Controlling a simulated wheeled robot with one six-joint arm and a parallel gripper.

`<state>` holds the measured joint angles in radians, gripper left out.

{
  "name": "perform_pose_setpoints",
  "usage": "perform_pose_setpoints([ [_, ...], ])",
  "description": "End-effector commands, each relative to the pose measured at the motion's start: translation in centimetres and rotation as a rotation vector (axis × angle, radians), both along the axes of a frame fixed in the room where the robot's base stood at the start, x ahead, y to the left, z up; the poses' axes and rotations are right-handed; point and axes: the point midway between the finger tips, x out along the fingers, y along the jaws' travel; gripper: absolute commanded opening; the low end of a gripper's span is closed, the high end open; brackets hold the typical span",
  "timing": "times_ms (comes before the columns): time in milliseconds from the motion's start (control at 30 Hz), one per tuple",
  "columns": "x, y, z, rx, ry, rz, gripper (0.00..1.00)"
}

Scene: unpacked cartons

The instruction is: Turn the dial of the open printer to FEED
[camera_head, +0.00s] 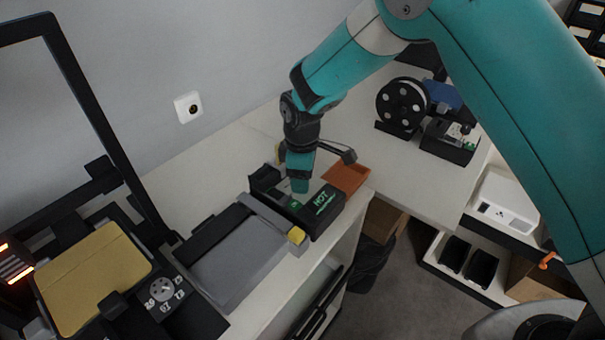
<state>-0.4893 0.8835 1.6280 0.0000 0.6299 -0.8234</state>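My gripper (300,186) points down at a black control box (322,212) with green lettering that looks like HOT. The fingertips are at or just above its top, on the left of the lettering. The gap between the fingers does not show, and neither does any dial under them. The box adjoins a grey flat machine (235,255) with a yellow corner piece. At left stands a black open-frame printer (92,115) with a yellow bed (92,275). A small panel (163,292) with round markings is beside that bed. No FEED label is readable.
An orange tray (346,178) lies just right of my gripper. A black spool (403,104) and another black device (450,138) stand on the far counter. A wall socket (188,107) is behind. A white box (505,203) is at right. The counter edge drops to the floor.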

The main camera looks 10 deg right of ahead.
Motion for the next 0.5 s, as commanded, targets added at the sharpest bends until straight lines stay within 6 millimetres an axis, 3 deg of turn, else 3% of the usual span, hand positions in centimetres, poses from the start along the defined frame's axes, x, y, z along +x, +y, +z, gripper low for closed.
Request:
perform_pose_setpoints([
  [33,0.00,0.00,0.02,0.000,0.000,0.000,0.45],
  [200,0.00,0.00,0.04,0.000,0.000,0.000,0.07],
  [500,0.01,0.00,0.03,0.000,0.000,-0.026,0.07],
])
